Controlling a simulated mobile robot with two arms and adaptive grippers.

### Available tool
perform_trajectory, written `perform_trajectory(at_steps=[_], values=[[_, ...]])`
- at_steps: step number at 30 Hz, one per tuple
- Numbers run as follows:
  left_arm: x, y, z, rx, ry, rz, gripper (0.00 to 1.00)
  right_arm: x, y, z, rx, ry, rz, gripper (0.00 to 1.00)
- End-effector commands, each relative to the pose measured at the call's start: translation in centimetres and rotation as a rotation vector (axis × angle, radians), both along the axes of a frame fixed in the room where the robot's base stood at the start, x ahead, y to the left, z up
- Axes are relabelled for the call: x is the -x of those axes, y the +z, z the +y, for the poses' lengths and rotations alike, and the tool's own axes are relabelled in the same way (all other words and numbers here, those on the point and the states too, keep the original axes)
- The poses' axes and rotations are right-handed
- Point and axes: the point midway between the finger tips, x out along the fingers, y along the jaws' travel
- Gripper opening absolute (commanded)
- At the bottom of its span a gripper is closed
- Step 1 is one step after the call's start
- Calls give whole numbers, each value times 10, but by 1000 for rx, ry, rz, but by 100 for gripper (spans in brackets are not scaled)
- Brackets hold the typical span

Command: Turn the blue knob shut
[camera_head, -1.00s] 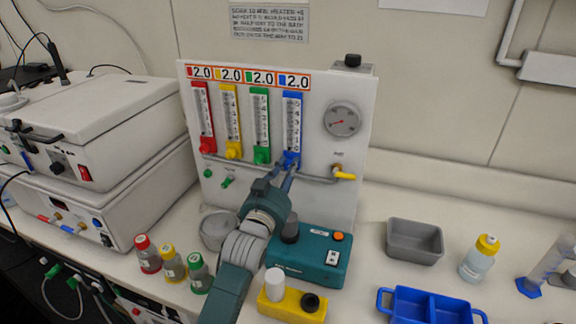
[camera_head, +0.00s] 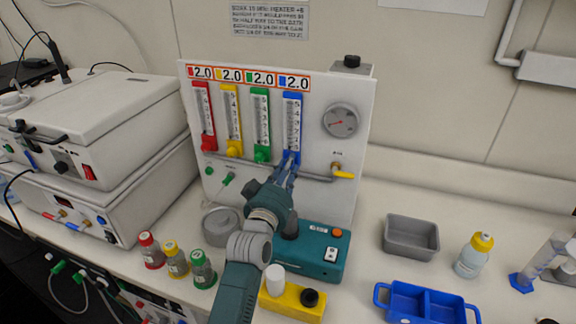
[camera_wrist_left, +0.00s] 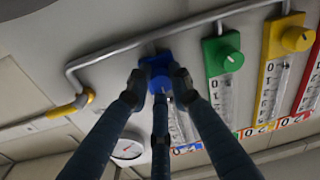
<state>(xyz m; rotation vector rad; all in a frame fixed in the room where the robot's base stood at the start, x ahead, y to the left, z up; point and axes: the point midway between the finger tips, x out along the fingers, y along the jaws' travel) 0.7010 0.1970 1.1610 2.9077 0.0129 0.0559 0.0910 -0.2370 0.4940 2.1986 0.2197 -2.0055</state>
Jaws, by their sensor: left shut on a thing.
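The blue knob (camera_wrist_left: 158,84) sits on a blue block at the foot of the blue flowmeter (camera_head: 292,125), the rightmost of the upright tubes on the white panel. My left gripper (camera_head: 288,162) reaches up from below and is shut on this knob. In the left wrist view, which looks upside down, the fingers of my left gripper (camera_wrist_left: 158,90) close around the knob from the sides and from below. In the head view the fingers mostly hide the knob. My right gripper is in neither view.
Green (camera_head: 262,155), yellow (camera_head: 234,148) and red (camera_head: 208,143) knobs stand in a row left of the blue one. A grey pipe runs beneath them to a yellow valve handle (camera_head: 343,174). A teal box (camera_head: 318,262) stands under my arm. A pressure gauge (camera_head: 341,120) is at right.

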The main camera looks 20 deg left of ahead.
Motion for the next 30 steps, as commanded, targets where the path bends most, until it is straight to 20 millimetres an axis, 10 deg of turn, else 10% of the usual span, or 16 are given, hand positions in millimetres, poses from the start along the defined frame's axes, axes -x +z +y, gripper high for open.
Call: perform_trajectory(at_steps=[12,13,15,30], values=[[1,-9,-1,8,-2,19,0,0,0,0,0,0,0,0],[1,-10,-1,8,-2,19,26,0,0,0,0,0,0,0],[1,-9,-1,8,-2,19,39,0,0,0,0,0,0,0],[9,-3,0,6,0,6,39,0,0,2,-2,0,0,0]])
